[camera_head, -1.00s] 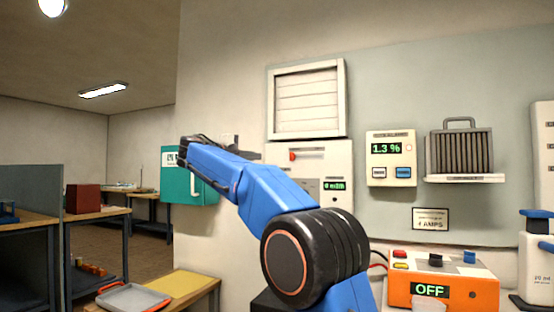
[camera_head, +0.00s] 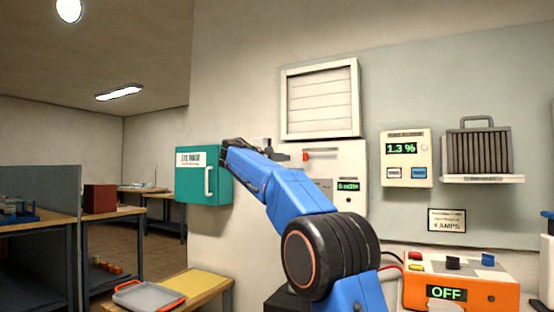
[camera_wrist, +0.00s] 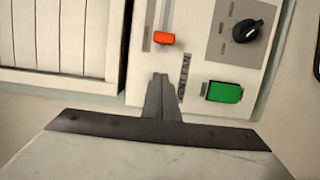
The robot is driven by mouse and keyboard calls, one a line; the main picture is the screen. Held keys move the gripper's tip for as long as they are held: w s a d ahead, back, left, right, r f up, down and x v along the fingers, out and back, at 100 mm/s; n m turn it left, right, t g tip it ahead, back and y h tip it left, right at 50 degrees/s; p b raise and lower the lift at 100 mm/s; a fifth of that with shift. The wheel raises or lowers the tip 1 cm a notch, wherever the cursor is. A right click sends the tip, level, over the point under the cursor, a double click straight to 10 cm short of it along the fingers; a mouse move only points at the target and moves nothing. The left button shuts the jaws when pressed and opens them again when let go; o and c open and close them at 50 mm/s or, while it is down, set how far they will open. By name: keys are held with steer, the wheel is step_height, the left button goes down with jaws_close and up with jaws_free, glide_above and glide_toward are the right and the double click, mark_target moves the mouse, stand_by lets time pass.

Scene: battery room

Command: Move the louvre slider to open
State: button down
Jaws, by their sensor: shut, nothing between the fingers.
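The louvre slider (camera_head: 306,157) is a small red-orange knob at the left end of a horizontal slot, on a pale panel (camera_head: 351,160) under the louvre. In the wrist view, which is turned, the slider (camera_wrist: 164,38) sits at the near end of its slot. The white louvre (camera_head: 321,101) shows flat, closed-looking slats; its edge is at the left of the wrist view (camera_wrist: 60,40). My gripper (camera_head: 284,157) is left of the slider. In the wrist view its fingers (camera_wrist: 160,85) are together and empty, pointing towards the slider, apparently short of it.
The panel also carries a dark rotary knob (camera_wrist: 247,30) and a green button (camera_wrist: 224,92), close to my fingers. A teal eye wash box (camera_head: 204,176) hangs left of my arm.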

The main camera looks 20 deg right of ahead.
steer(key=shift+s+d, duration=1.45)
steer(key=shift+d, duration=0.15)
steer(key=s+d, duration=0.4)
steer(key=s, duration=0.1)
steer(key=s+d, duration=0.2)
steer(key=s, duration=0.1)
steer(key=shift+s+d, duration=0.2)
